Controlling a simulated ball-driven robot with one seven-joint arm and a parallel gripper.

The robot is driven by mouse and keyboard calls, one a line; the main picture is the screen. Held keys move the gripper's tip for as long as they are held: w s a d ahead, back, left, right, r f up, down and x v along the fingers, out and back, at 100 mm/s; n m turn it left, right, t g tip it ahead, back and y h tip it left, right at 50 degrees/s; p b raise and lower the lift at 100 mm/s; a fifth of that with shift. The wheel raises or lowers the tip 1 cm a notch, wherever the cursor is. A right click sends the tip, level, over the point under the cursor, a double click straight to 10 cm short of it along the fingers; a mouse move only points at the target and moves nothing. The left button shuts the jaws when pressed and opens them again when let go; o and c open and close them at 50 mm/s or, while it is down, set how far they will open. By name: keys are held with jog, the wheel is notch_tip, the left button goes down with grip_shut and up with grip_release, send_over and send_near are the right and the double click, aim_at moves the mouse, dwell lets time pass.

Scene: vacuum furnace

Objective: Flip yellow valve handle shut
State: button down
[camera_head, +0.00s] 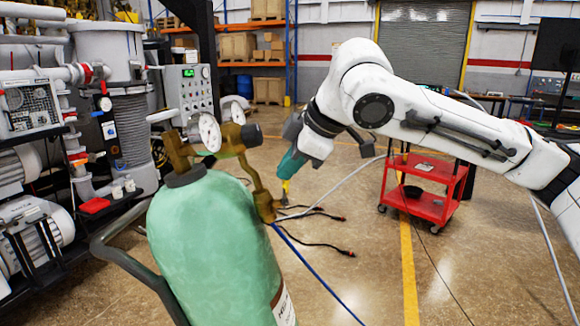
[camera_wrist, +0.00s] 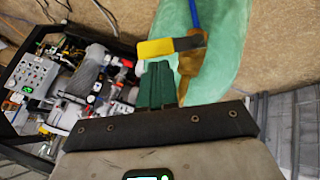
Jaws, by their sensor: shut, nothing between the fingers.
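The yellow valve handle (camera_wrist: 155,48) shows in the wrist view just beyond my fingertips. A dark strip joins it to a brass fitting (camera_wrist: 188,64) against the green gas cylinder. In the head view the handle (camera_head: 285,187) is a small yellow piece at the right of the cylinder's brass outlet, just below my fingertips. My gripper (camera_head: 288,168), with teal fingers, is shut and empty. Its closed fingers (camera_wrist: 157,72) also show in the wrist view, pointing at the handle's near edge. I cannot tell whether they touch it.
The green cylinder (camera_head: 212,240) carries a pressure gauge (camera_head: 210,132). A blue hose (camera_head: 318,278) runs from its outlet to the floor. Cables with red ends (camera_head: 335,248) lie nearby. A red cart (camera_head: 425,190) stands behind at right. Furnace equipment (camera_head: 115,45) fills the left. Floor at right front is mostly clear.

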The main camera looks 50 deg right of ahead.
jog(key=shift+d+f, duration=0.1)
jog(key=shift+f, duration=0.15)
jog(key=shift+r, duration=0.1)
jog(key=shift+w+d+f+m+g+y+p, duration=0.2)
jog(key=shift+d+f+m+g+y+p, duration=0.5)
jog(key=shift+p, duration=1.2)
jog(key=shift+w+d+f+m+g+y+p, duration=0.15)
jog(key=shift+d+m+g+y+p, duration=0.55)
jog(key=shift+p, duration=1.15)
jog(key=shift+a+t, duration=0.3)
jog(key=shift+a, duration=0.05)
